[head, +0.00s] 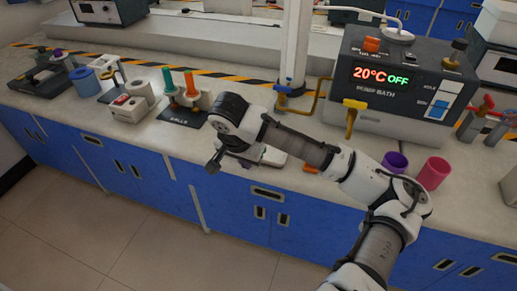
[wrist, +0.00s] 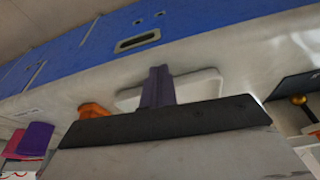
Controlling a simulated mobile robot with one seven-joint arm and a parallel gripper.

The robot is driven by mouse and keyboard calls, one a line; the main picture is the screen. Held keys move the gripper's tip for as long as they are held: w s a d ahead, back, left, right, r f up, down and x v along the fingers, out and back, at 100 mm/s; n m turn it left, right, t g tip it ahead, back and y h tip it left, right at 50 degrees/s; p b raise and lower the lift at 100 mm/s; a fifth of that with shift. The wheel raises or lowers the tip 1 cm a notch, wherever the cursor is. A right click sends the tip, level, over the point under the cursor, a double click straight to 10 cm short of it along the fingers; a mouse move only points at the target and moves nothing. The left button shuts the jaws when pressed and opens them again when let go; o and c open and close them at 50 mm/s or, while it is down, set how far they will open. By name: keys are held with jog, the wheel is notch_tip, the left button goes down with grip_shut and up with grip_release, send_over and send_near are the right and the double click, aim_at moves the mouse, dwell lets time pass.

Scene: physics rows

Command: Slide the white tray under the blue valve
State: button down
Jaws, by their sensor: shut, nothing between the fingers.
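The white tray (head: 272,157) lies on the bench near its front edge, partly hidden by my arm in the head view. It also shows in the wrist view (wrist: 205,84), behind my fingers. My gripper (head: 213,164) points down at the tray's left end in the head view. Its dark fingers are closed together in the wrist view (wrist: 158,84), with nothing held. I cannot tell whether they touch the tray. The blue valve (head: 283,89) is on a brass pipe farther back on the bench, left of the pump bath, behind the tray.
The pump bath (head: 400,80) with a yellow tap (head: 353,116) stands right of the valve. A purple cup (head: 395,163) and a pink cup (head: 433,172) stand at right. An orange piece (wrist: 93,110) lies beside the tray.

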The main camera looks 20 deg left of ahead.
jog(key=shift+w, duration=0.1)
jog(key=shift+w+d+p, duration=0.2)
jog(key=shift+w+d, duration=0.05)
jog(key=shift+w, duration=1.8)
jog(key=shift+w+d+p, duration=0.2)
jog(key=shift+w+p, duration=0.05)
jog(key=shift+w, duration=1.8)
jog(key=shift+w+d+p, duration=0.2)
jog(key=shift+w+d, duration=0.05)
jog(key=shift+w, duration=1.8)
jog(key=shift+s+a+p, duration=0.15)
jog(key=shift+s+p, duration=0.15)
jog(key=shift+s, duration=1.05)
notch_tip(320, 180, up, 8)
jog(key=p, duration=0.7)
